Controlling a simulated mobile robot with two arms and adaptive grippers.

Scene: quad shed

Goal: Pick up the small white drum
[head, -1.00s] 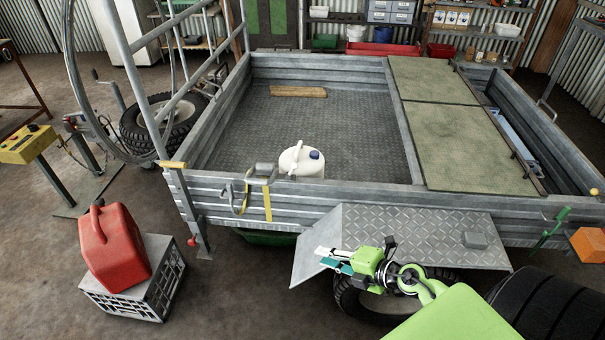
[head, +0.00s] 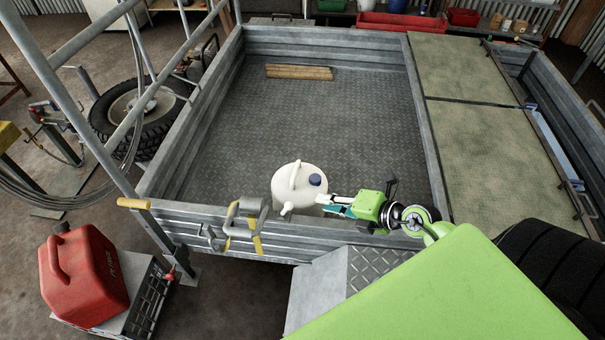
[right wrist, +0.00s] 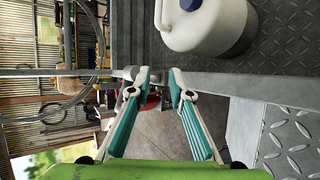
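The small white drum (head: 297,183) has a blue cap and a moulded handle. It stands upright on the trailer bed (head: 300,125), just inside the near side wall. My right gripper (head: 325,203) is at the drum's right, close to its lower side in the head view; whether it touches cannot be told there. In the right wrist view the drum (right wrist: 207,28) is at the top, and the gripper's two fingers (right wrist: 158,85) are apart with nothing between them. The drum lies beyond the fingertips, not between them. My left gripper is not in view.
A red fuel can (head: 85,275) stands on a crate at lower left.

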